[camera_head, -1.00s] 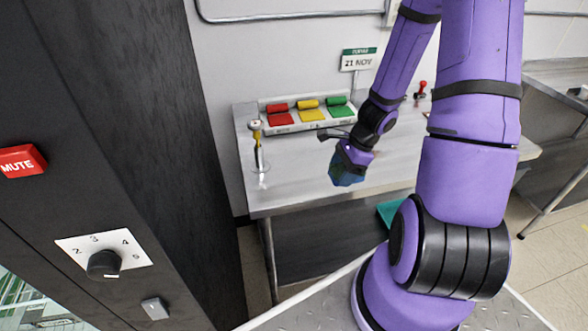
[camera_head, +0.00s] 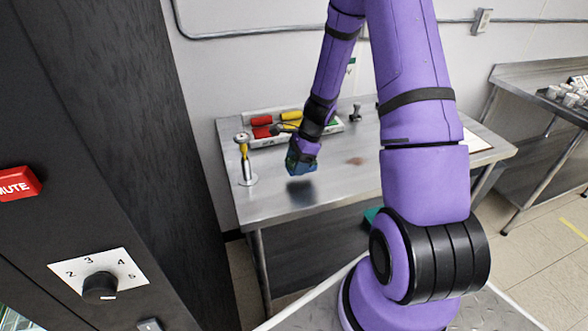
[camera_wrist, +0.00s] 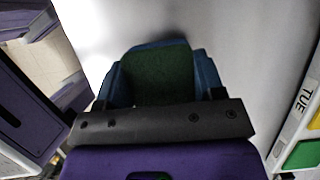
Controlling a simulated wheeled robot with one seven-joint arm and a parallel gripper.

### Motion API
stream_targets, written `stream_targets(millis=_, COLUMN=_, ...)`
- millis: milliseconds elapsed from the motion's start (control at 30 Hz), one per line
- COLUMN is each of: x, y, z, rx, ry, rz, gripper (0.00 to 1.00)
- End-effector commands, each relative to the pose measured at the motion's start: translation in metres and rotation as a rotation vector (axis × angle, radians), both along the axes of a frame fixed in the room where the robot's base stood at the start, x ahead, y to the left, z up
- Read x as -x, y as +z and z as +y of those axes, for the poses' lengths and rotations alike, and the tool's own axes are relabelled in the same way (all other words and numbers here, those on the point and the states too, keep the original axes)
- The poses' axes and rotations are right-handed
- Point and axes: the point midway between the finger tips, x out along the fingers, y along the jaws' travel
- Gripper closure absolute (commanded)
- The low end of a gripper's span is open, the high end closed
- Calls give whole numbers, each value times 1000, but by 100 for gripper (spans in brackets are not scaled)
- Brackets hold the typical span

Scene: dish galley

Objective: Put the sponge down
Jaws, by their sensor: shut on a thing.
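The sponge (camera_head: 302,168) is held by my gripper (camera_head: 301,157) above the front left part of the steel table (camera_head: 335,190). A dark shadow lies on the tabletop below it, with a gap between. In the wrist view the sponge (camera_wrist: 158,78) shows a dark green face with blue along its far edge. Blue parts flank it on both sides; I cannot tell finger from sponge there. My gripper is shut on the sponge.
A tray with red, yellow and green blocks (camera_head: 291,115) stands at the table's back left, partly behind my arm. An upright yellow-and-silver stand (camera_head: 245,160) is left of the sponge. A brownish patch (camera_head: 356,160) marks the tabletop. The front middle is clear.

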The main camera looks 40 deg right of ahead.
Motion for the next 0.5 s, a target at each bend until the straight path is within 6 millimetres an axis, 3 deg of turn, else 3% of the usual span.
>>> stream_targets(millis=233, x=-15, y=-3, z=-1, rx=1, ry=0, rz=0, gripper=60)
stream_targets(millis=500, x=-13, y=-36, z=-1, rx=0, ry=-3, rz=1, gripper=60)
